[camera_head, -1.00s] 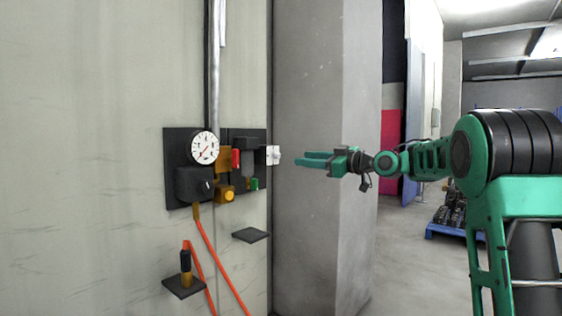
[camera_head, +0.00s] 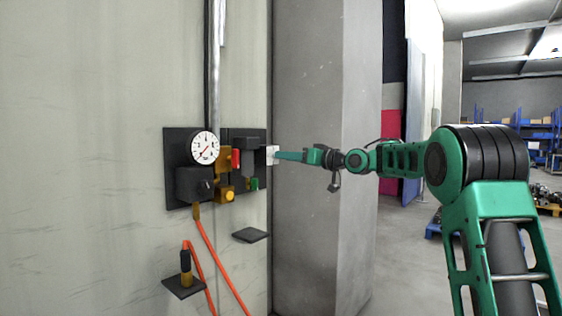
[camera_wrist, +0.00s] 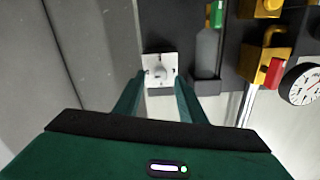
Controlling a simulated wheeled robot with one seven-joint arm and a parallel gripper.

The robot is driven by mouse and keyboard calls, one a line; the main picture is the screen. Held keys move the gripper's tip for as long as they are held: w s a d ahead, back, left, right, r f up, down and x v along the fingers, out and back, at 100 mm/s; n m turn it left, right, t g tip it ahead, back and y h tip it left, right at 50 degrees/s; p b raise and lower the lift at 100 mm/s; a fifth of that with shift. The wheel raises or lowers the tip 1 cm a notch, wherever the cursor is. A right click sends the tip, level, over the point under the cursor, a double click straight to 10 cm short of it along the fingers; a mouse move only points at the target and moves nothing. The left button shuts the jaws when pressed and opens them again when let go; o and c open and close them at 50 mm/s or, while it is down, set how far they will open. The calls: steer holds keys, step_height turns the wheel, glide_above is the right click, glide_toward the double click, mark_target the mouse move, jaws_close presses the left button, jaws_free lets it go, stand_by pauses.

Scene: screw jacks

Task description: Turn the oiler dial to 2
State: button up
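A small white plate with a round white knob, which looks like the dial, sits at the right end of the dark wall panel; it shows in the wrist view (camera_wrist: 160,69) and in the head view (camera_head: 271,156). Its markings are too small to read. My gripper (camera_wrist: 160,88) is open and empty in the wrist view, with one green finger at each side of the plate's lower part. In the head view my gripper (camera_head: 280,155) reaches the plate from the right, its fingers overlapping in one line. I cannot tell whether they touch the knob.
The panel (camera_head: 175,145) also carries a round gauge (camera_head: 205,148), a red handle (camera_head: 236,158), a yellow button (camera_head: 229,196) and a grey cylinder (camera_wrist: 206,52). A concrete pillar (camera_head: 310,230) stands right of it. Small shelves (camera_head: 250,235) and orange hoses (camera_head: 222,262) are below.

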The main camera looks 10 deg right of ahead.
steer(key=shift+x, duration=1.5)
jaws_close()
steer(key=shift+d, duration=0.1)
steer(key=shift+m, duration=0.3)
jaws_free()
